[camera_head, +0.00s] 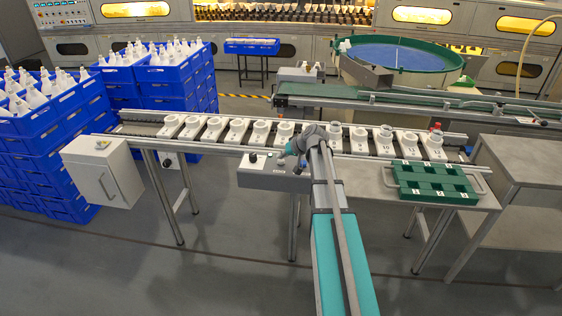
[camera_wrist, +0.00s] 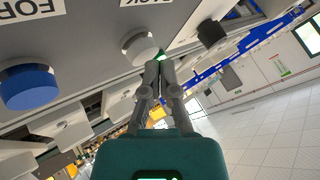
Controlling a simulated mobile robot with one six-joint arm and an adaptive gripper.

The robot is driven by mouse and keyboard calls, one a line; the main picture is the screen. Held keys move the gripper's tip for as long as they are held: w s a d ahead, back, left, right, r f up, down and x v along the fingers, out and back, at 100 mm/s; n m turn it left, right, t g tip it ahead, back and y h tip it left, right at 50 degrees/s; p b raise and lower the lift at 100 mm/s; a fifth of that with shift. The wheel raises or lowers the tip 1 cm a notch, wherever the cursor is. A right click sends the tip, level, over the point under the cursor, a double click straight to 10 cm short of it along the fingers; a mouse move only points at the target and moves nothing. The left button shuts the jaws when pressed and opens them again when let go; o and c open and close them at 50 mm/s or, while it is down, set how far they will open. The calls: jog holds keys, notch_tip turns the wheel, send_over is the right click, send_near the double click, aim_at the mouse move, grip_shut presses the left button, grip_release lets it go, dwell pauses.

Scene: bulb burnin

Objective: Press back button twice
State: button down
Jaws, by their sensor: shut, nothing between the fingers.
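In the wrist view a white round button (camera_wrist: 138,44) stands on a grey control panel (camera_wrist: 85,28), beside a partly cut-off label that seems to read BACK. A blue round button (camera_wrist: 30,87) sits to its left near a label starting FOR. My gripper (camera_wrist: 160,57) is shut and empty. Its tips are at the right lower edge of the white button; I cannot tell whether they touch it. In the head view the control box (camera_head: 262,180) hangs at the front of the conveyor, and my arm hides part of its buttons.
A black knob (camera_wrist: 211,33) is on the panel right of the white button. The conveyor (camera_head: 222,143) carries several white numbered holders. A green tray (camera_head: 398,184) lies on a side table to the right. Stacked blue crates (camera_head: 180,85) stand at left.

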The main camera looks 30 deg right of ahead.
aim_at(282, 161)
jog(key=shift+f+b, duration=0.5)
dwell(0.8)
jog(key=shift+r, duration=0.2)
jog(key=shift+r+p, duration=0.75)
jog(key=shift+p, duration=0.2)
jog(key=shift+r+p, duration=2.5)
jog(key=s+a+r+n+g+h+p, duration=0.1)
jog(key=s+a+g+p, duration=0.3)
jog(key=s+a, duration=0.7)
jog(key=s+a+r+n+g+h+p, duration=0.1)
jog(key=s+a+r+g+h+p, duration=0.1)
jog(key=s+a, duration=1)
jog(key=shift+s+a+n+g+h+p, duration=0.3)
jog(key=shift+s+g+h+p, duration=0.6)
jog(key=shift+s+p, duration=0.3)
